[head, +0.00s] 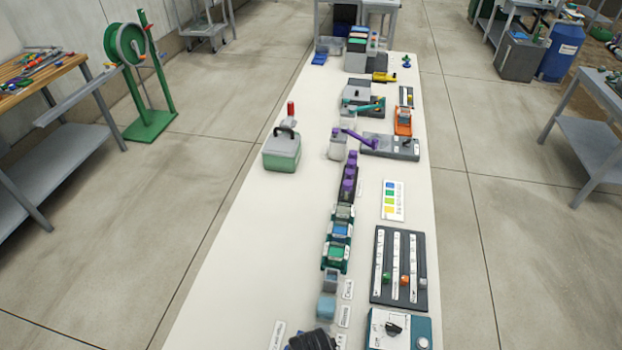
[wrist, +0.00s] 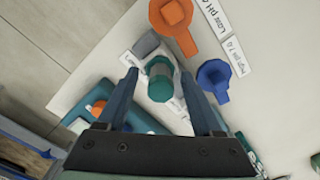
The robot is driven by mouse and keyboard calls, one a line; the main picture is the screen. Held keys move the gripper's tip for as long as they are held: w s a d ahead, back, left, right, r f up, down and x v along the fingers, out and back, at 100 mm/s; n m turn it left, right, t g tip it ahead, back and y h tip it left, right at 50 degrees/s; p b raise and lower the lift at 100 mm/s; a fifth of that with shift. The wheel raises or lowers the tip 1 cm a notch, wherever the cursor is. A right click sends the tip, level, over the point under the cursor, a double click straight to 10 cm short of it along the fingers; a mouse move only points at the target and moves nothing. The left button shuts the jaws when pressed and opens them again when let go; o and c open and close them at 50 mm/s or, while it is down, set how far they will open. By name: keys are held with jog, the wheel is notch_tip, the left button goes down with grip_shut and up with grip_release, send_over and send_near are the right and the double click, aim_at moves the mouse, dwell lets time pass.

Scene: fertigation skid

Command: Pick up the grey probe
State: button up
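In the wrist view my gripper (wrist: 159,78) is open, its two dark blue fingers spread apart. A short upright cylinder with a teal end and a grey-green side (wrist: 161,80) shows between the fingertips, with gaps visible on both sides. A grey block (wrist: 146,44) is just beyond it. I cannot tell for certain which of these, if either, is the grey probe. In the head view no thing is clearly a grey probe; a small grey block (head: 331,280) stands near the front of the white table.
In the wrist view an orange piece (wrist: 174,22) and a blue piece (wrist: 213,80) lie close by, beside pH labels. In the head view the white table (head: 235,240) holds a slider panel (head: 400,266) at right and a green-grey box (head: 282,153). Its left front is clear.

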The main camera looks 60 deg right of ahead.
grip_shut()
jog(key=shift+r, duration=0.1)
dwell(0.3)
